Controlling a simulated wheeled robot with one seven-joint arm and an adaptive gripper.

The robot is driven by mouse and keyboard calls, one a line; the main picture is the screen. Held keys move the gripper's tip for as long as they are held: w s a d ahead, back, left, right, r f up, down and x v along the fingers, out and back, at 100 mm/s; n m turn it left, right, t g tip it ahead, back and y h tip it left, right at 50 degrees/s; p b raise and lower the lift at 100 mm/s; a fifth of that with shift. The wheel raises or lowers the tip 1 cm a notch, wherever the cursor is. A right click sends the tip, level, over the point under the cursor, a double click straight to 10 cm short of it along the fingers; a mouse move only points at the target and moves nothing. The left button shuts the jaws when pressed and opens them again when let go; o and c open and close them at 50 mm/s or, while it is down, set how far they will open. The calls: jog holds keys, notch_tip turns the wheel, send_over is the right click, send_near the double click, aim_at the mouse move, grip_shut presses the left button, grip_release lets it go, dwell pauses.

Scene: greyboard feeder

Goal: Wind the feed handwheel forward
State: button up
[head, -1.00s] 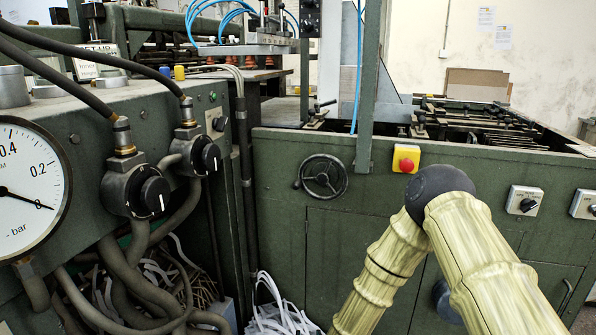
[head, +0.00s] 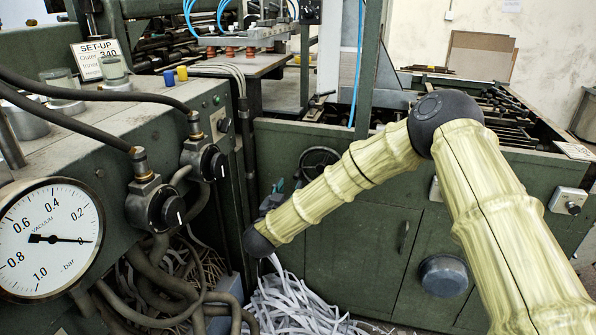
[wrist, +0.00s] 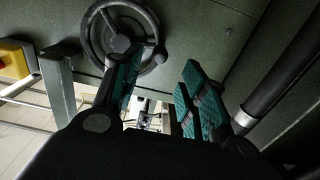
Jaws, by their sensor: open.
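The feed handwheel (head: 317,151) is a dark spoked wheel on the green machine front, partly hidden behind my arm in the head view. In the wrist view the handwheel (wrist: 120,43) is at top left, with a small dark knob (wrist: 160,55) at the right of its rim. My gripper (wrist: 160,88) is open and empty, with teal-padded fingers. One finger overlaps the lower wheel in the picture; the other is right of it. I cannot tell whether either touches it. In the head view my gripper (head: 275,193) is mostly hidden by my forearm.
A vacuum gauge (head: 48,240) and black knobs with hoses stand on the left cabinet. Paper strips (head: 290,300) lie on the floor below my arm. A yellow switch box (wrist: 14,60) and a dark bar (wrist: 285,80) flank the fingers in the wrist view.

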aim_at(298, 174)
jog(key=x, duration=1)
jog(key=shift+f, duration=0.1)
grip_shut()
